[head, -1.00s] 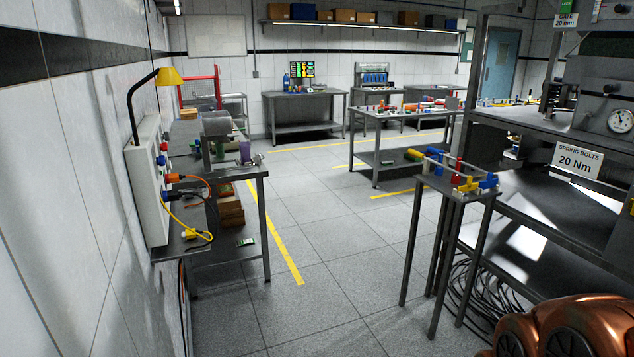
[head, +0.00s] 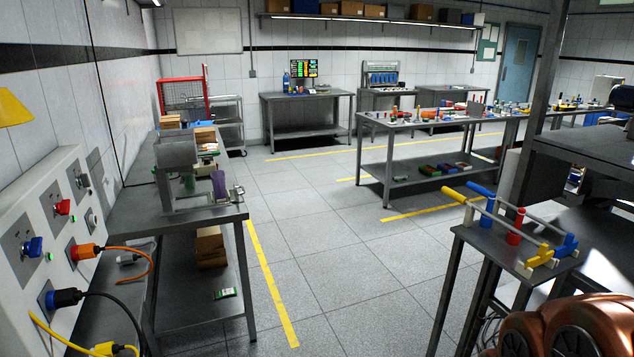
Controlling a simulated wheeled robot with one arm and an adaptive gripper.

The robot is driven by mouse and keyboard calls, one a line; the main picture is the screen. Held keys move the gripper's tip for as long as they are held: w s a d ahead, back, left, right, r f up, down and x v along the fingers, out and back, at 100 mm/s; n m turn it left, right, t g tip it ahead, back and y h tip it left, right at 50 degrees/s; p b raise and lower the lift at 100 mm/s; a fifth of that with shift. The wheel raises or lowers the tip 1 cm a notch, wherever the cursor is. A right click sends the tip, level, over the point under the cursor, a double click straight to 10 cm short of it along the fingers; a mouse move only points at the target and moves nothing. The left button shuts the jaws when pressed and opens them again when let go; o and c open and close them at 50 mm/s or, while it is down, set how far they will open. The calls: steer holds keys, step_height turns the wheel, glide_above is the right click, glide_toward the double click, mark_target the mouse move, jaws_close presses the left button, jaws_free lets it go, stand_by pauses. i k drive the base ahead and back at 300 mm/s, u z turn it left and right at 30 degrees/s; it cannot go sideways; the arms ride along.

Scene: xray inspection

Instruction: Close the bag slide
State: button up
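I cannot make out a bag slide or a bag in the head view. My gripper is not in view. A copper-coloured rounded part at the lower right corner looks like part of my own arm. It hides what lies behind it there.
A steel bench (head: 182,216) stands along the left wall beside a white panel (head: 38,215) with plugs and cables. A small table (head: 497,246) with coloured handles stands at the right. A long worktable (head: 440,126) is further back. The tiled floor (head: 335,250) between them is clear.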

mark_target(232, 194)
steer(key=i, duration=2.9)
steer(key=u, duration=3)
steer(key=i, duration=0.65)
steer(key=z, duration=0.8)
